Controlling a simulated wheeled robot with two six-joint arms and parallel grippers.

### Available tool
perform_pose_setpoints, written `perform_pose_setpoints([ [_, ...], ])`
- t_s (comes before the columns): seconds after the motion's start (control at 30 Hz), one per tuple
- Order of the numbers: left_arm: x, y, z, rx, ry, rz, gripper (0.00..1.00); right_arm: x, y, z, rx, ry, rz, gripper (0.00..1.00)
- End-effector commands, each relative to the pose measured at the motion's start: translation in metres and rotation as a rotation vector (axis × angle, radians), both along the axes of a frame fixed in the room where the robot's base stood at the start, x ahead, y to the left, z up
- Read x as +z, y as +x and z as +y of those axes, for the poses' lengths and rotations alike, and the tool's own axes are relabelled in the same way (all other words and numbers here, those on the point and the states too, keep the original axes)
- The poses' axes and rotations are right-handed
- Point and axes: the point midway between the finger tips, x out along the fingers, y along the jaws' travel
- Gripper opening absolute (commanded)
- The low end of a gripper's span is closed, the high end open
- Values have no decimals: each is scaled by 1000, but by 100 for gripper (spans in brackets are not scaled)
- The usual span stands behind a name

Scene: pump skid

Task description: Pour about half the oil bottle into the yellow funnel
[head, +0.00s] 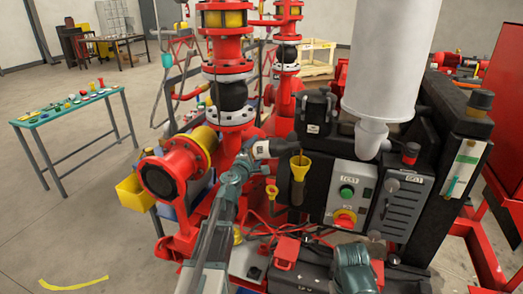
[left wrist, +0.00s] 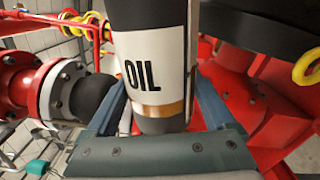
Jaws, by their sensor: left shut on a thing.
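The oil bottle (head: 272,149) is dark with a white label reading OIL, clear in the left wrist view (left wrist: 152,60). My left gripper (head: 246,160) is shut on it, one finger on each side. In the head view the bottle lies nearly level, its narrow end pointing right. That end is just above the yellow funnel (head: 300,166), near its rim. I cannot make out any oil stream or the level in the bottle. The funnel stands upright in a dark holder beside the control panel.
Red pipework with a flanged valve (head: 229,90) stands close left of the bottle. A large white cylinder (head: 388,60) hangs at the right above a grey box with green and red buttons (head: 350,195). A green table (head: 70,112) stands far left, with open floor before it.

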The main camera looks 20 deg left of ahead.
Motion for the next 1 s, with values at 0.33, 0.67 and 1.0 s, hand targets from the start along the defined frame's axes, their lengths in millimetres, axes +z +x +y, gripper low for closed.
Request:
perform_pose_setpoints([
  [0.33,0,0,0,0,-1,0,17,0,0,0,0,0,0,50],
  [0.67,5,0,1,0,28,0,17,5,0,0,0,0,0,50],
  [1.0,6,0,2,0,43,0,17,6,0,0,0,0,0,50],
])
